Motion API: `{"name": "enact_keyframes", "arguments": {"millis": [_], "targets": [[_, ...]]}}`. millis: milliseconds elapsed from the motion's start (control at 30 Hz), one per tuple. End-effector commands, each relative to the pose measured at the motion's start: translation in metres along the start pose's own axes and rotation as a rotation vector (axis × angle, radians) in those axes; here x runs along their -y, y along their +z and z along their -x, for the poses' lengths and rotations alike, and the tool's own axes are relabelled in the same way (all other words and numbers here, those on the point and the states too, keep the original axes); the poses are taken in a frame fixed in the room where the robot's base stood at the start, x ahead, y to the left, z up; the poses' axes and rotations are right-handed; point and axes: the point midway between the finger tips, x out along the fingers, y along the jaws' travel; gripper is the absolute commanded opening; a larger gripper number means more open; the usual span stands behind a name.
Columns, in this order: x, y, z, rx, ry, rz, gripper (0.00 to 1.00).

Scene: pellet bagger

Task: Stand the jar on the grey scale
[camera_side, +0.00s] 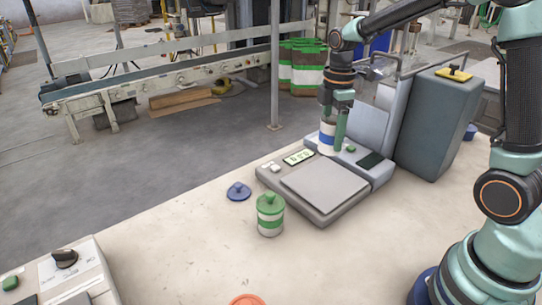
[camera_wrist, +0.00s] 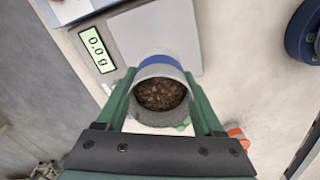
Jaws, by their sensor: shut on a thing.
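A white jar with a blue band (camera_side: 326,138) is held upright between the green fingers of my gripper (camera_side: 333,142). In the wrist view the jar (camera_wrist: 160,62) has no lid and holds brown pellets, with a finger on either side. The grey scale (camera_side: 322,187) lies on the table, its flat plate in front of the jar in the side view. The plate also shows in the wrist view (camera_wrist: 150,30), beyond the jar's rim. The jar's base is partly hidden, so I cannot tell whether it touches anything.
The scale's display (camera_side: 298,157) reads zero in the wrist view. A green-and-white lidded jar (camera_side: 270,215) and a blue lid (camera_side: 238,191) stand left of the scale. An orange lid (camera_side: 247,299) lies at the front edge. A tall grey machine (camera_side: 435,120) stands behind right. The scale plate is bare.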

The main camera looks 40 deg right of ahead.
Motion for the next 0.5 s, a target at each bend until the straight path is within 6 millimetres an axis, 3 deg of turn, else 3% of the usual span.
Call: {"name": "enact_keyframes", "arguments": {"millis": [200, 500], "targets": [[0.001, 0.0, -0.043, 0.0, -0.002, 0.0, 0.0], [0.001, 0.0, -0.07, 0.001, -0.003, 0.0, 0.0]]}}
